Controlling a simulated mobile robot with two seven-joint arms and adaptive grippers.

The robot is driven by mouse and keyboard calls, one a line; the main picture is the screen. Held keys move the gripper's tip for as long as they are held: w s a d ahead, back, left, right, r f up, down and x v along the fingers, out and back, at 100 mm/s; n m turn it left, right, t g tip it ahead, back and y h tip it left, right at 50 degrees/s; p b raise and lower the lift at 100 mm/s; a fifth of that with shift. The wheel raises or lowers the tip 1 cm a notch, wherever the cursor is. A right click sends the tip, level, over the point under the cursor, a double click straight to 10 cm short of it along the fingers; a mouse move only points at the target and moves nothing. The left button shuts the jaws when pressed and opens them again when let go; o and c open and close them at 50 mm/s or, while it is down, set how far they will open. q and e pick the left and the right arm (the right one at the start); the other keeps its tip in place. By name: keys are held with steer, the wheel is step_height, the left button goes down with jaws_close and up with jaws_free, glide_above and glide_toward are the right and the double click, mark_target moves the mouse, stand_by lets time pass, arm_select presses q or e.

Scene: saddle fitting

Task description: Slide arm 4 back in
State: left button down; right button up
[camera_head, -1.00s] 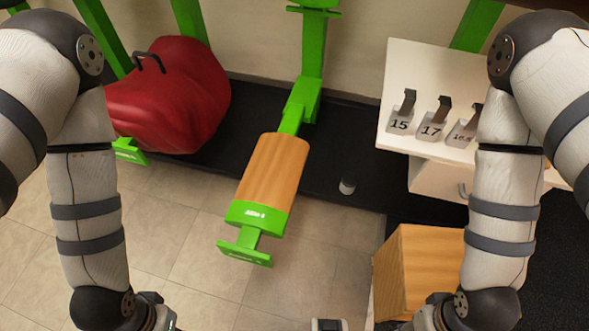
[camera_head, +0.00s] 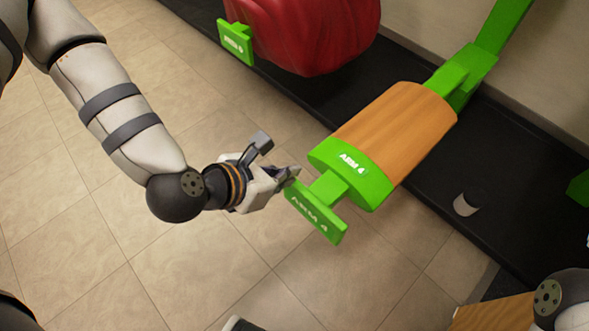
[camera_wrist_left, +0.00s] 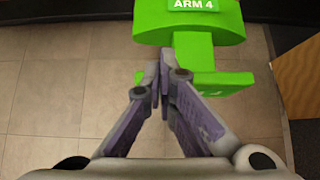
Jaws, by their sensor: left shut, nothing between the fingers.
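Arm 4 (camera_head: 395,125) is a wooden block on a green support, with a green end cap marked "ARM 4" (camera_head: 352,170) and a green T-shaped end plate (camera_head: 316,213) in front, also marked "ARM 4". In the left wrist view the end plate (camera_wrist_left: 222,82) and cap (camera_wrist_left: 190,20) lie ahead of the fingers. My left gripper (camera_head: 292,178) is shut with nothing held, at the left end of the plate; its fingertips (camera_wrist_left: 165,65) overlap the plate's left part in the wrist view. I cannot tell whether they touch it. My right gripper is out of view.
A red bulky item (camera_head: 310,30) hangs beside another green end plate (camera_head: 236,43) at the top. A small dark cylinder with a pale end (camera_head: 466,204) stands on the black mat (camera_head: 520,190). A wooden box (camera_head: 495,312) is at lower right. The tiled floor is open.

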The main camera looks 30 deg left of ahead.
arm_select(q)
steer(key=b, duration=0.3)
glide_toward(322, 169)
step_height(322, 169, down, 3)
steer(key=w, duration=0.3)
steer(key=shift+w+d+f, duration=0.15)
steer(key=shift+w+d, duration=0.05)
steer(key=shift+d, duration=0.3)
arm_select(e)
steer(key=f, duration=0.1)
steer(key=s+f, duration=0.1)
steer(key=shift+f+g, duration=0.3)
